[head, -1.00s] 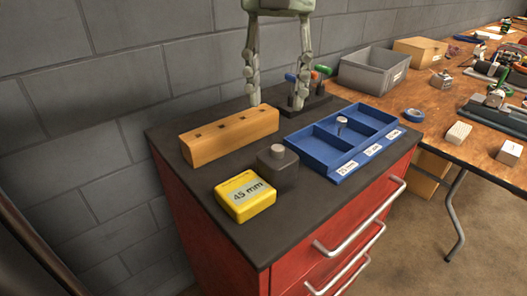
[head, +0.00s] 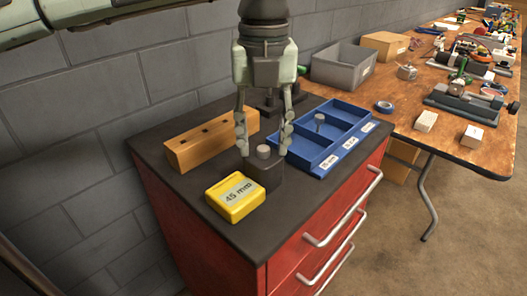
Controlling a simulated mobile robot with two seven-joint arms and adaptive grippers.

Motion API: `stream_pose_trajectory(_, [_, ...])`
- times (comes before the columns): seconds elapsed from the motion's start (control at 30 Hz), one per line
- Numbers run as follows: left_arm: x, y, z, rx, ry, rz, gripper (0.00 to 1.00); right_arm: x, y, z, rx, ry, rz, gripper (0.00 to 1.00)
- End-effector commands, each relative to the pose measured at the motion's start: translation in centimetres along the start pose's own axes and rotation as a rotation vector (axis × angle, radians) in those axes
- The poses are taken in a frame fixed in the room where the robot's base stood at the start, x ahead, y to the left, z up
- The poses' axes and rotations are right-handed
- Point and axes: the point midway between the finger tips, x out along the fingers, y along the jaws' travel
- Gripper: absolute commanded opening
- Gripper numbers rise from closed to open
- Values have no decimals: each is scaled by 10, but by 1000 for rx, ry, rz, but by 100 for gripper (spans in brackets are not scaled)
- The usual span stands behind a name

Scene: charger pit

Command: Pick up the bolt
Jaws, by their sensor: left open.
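A dark block (head: 262,175) stands on the cabinet top with a light grey round bolt-like head (head: 263,152) showing at its top. My left gripper (head: 264,151) is open and points down over this block, one finger on each side of the round head. I cannot tell whether the fingertips touch it. A second bolt-like piece with a grey head (head: 319,118) stands upright in the blue tray (head: 318,165), which has several compartments and white labels. A yellow box (head: 235,197) marked 45 mm lies in front of the block. My right gripper is not in view.
A wooden block with holes (head: 190,153) lies behind left, near the wall. A dark rack (head: 270,106) with coloured handles is partly hidden behind my gripper. A grey bin (head: 342,68) and a cluttered wooden bench (head: 455,145) are to the right.

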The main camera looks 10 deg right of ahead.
Motion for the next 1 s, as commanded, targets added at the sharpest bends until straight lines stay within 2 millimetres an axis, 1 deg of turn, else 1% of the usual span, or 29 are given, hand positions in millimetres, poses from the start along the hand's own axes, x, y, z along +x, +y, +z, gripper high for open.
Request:
stream_pose_trajectory(0.07, [5,0,0,0,-1,-1,42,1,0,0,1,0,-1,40])
stream_pose_trajectory(0.23, [5,0,0,-1,-2,-1,42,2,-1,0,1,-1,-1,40])
stream_pose_trajectory(0.27, [5,0,0,-1,-2,-1,40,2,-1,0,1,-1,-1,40])
stream_pose_trajectory(0.5, [5,0,0,0,-2,-1,10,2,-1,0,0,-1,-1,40])
stream_pose_trajectory(0.6, [5,0,0,0,-2,-1,0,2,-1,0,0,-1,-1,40])
stream_pose_trajectory(0.87, [4,0,0,0,-2,-1,0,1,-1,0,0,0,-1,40])
stream_pose_trajectory(1.0, [0,0,0,0,-2,-1,0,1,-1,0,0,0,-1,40])
